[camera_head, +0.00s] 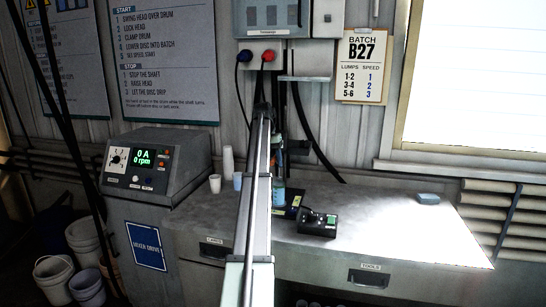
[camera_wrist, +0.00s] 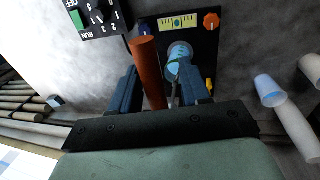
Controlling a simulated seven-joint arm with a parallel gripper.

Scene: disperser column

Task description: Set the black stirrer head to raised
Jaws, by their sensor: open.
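In the wrist view, my gripper (camera_wrist: 160,70) is open, with a dark finger on each side. A reddish-brown rod (camera_wrist: 147,70) shows between the fingers, nearer the left one; I cannot tell whether they touch. Beyond lies a black base plate (camera_wrist: 210,45) with a light blue cylindrical item (camera_wrist: 179,58), an orange knob (camera_wrist: 211,21) and a yellow scale strip (camera_wrist: 178,22). No black stirrer head can be made out for certain. In the head view my arm hides most of this spot; a blue container (camera_head: 279,192) shows just right of it.
A black switch box (camera_head: 318,222) sits on the bench (camera_head: 385,225); it also shows in the wrist view (camera_wrist: 95,17), marked OFF and RUN. The drive unit (camera_head: 155,165) reads 0 A, 0 rpm. Cups (camera_head: 215,183) stand left of my arm. The bench's right side is mostly clear.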

